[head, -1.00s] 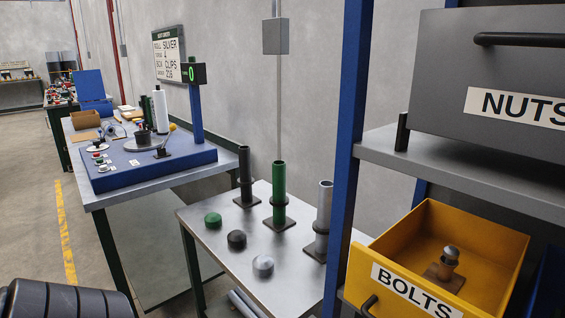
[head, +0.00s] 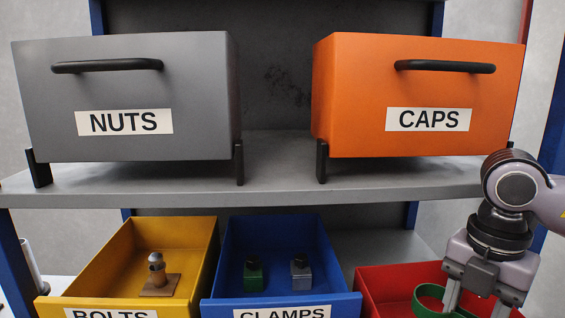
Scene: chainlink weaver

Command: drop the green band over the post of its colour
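The green band (head: 426,300) shows at the bottom right of the head view, in the red bin's area, partly cut off by the frame's edge. My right gripper (head: 477,303) points down over the red bin, its two fingers apart. The left finger overlaps the band; whether it is inside the ring or in front of it I cannot tell. No grip on the band shows. The green post is out of view now. My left gripper is not in view.
The red bin (head: 376,285) stands right of the blue CLAMPS bin (head: 340,270), which holds two small bottle-like parts. The yellow BOLTS bin (head: 110,262) holds a bolt. Above, the grey NUTS box (head: 190,90) and orange CAPS box (head: 350,90) stand on a shelf (head: 275,182).

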